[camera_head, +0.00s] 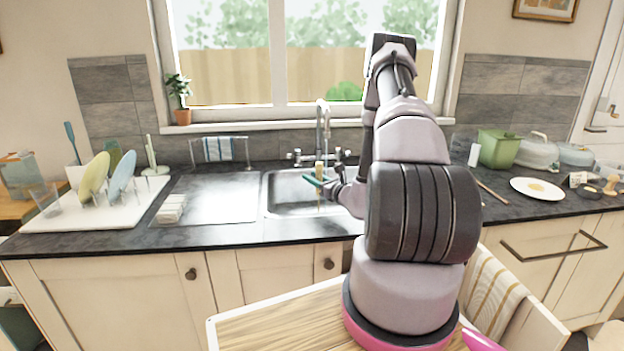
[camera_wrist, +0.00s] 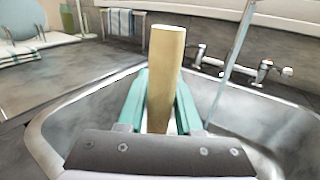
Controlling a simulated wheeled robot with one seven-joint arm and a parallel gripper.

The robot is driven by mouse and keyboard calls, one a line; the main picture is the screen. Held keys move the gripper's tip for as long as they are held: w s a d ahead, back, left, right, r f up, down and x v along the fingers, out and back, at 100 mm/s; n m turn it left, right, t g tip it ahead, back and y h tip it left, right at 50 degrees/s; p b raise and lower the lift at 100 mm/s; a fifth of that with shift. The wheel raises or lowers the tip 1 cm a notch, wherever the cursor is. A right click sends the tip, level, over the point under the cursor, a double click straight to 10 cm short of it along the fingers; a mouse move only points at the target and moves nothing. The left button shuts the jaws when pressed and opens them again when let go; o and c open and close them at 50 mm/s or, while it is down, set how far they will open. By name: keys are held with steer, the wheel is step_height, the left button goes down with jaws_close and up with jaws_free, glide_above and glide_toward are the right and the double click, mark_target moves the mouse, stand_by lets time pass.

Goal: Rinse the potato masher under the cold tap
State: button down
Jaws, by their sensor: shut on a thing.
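My gripper (camera_head: 322,183) is over the sink basin, its teal fingers shut on an upright pale wooden handle. This is the potato masher's handle (camera_wrist: 165,65), which also shows small in the head view (camera_head: 319,171). The masher's lower end is hidden behind my gripper in the wrist view and is too small to make out in the head view. The tap (camera_head: 322,115) stands behind the basin with a cross handle on each side. A pale, clear streak, which looks like running water (camera_wrist: 234,52), comes down right of the masher handle, apart from it in the wrist view.
The sink (camera_head: 285,190) has a drainer on its left with a sponge-like block (camera_head: 171,208). A white mat (camera_head: 85,215) with plates and glasses lies further left. A green canister (camera_head: 498,148) and a white plate (camera_head: 538,189) stand on the right.

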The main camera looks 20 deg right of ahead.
steer(key=w+d+f, duration=0.2)
steer(key=w+d, duration=0.5)
steer(key=w, duration=0.3)
steer(key=shift+d+f, duration=0.2)
steer(key=shift+d, duration=0.1)
steer(key=shift+s+d, duration=0.1)
stand_by(0.7)
steer(key=shift+s+d, duration=0.3)
steer(key=shift+d, duration=0.1)
steer(key=shift+w+a, duration=0.1)
steer(key=shift+a, duration=0.05)
steer(key=shift+w+a, duration=0.25)
steer(key=shift+a, duration=0.1)
steer(key=shift+d, duration=0.1)
